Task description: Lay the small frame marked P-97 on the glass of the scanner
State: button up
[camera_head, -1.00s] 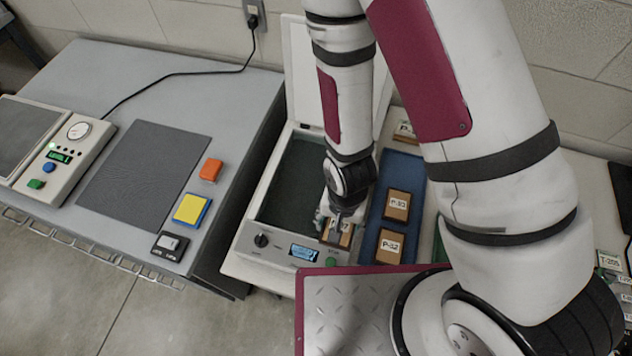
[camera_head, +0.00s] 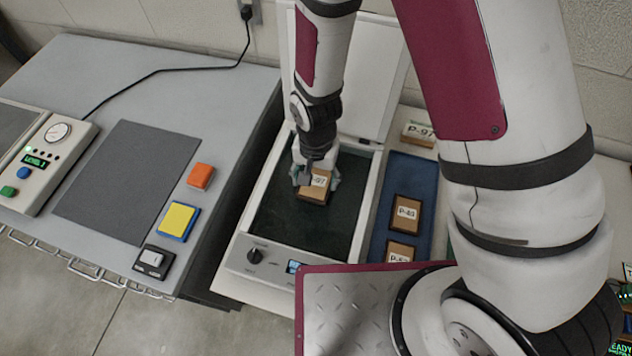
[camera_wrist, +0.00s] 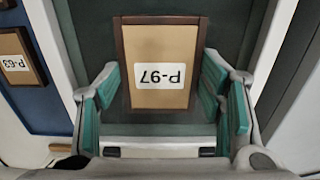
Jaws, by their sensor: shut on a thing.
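The small frame P-97 (camera_head: 316,193), brown-edged with a tan face and white label, is in my gripper (camera_head: 312,175). In the wrist view the frame (camera_wrist: 160,95) lies between the green finger pads of my gripper (camera_wrist: 162,85), its label upside down. The scanner (camera_head: 236,262) has its white lid (camera_head: 352,85) raised. Its dark glass (camera_head: 290,228) is under the frame, which is over the middle-to-back part of it. I cannot tell whether the frame touches the glass.
A blue mat (camera_head: 394,172) right of the scanner bears other small frames, one labelled P-63 (camera_wrist: 15,62) in the wrist view. A P-97 card (camera_head: 419,130) stands behind it. A grey bench (camera_head: 215,110) at left holds coloured blocks and a device (camera_head: 48,160).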

aim_at(316, 180)
jog(key=shift+f, duration=1.75)
jog(key=shift+f, duration=0.15)
jog(key=o, duration=1.5)
notch_tip(316, 180, up, 12)
jog(key=shift+r, duration=0.2)
